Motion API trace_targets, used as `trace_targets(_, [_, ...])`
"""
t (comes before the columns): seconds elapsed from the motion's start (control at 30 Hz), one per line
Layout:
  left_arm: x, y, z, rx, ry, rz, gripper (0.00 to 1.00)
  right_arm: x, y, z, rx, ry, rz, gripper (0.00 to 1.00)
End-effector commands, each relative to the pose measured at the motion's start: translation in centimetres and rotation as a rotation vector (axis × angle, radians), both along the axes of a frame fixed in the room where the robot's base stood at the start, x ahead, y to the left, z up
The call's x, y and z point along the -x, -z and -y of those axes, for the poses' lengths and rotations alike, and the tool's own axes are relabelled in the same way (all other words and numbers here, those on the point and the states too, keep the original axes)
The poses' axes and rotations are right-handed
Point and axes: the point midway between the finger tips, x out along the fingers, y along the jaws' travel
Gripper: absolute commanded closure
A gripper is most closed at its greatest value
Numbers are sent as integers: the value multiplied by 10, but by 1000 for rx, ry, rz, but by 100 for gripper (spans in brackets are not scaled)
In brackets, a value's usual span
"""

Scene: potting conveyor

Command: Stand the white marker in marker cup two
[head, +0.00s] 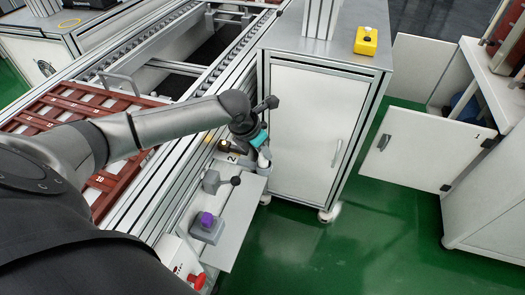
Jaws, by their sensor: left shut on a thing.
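My left gripper (263,147) is at the end of my left arm, over the far end of the narrow white shelf (232,215) beside the conveyor. It is shut on a small pale thing, which looks like the white marker (264,154) and is mostly hidden by the fingers. A small grey cup (264,169) shows just below the fingers; I cannot tell whether the marker is inside it or above it. A label "2" (231,158) is on the shelf to the left of the gripper. My right gripper is not in view.
A white cabinet (310,125) stands right beside the gripper. A yellow box (366,40) sits on the cabinet top.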

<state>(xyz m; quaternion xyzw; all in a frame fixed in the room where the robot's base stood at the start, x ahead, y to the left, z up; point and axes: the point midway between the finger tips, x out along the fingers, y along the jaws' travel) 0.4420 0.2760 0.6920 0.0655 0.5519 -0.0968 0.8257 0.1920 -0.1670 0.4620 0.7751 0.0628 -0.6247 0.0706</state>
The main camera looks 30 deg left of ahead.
Motion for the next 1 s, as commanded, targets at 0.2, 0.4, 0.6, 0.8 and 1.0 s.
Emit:
trace_targets(0.2, [0,0,0,0,0,0,100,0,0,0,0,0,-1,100])
trace_targets(0.4, [0,1,0,0,0,0,61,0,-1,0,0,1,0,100])
trace_targets(0.6, [0,1,0,0,0,0,44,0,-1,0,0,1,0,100])
trace_targets(0.8, [0,0,0,0,0,0,44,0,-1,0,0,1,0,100])
trace_targets(1.0, [3,-9,-2,-2,-1,0,44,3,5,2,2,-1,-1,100])
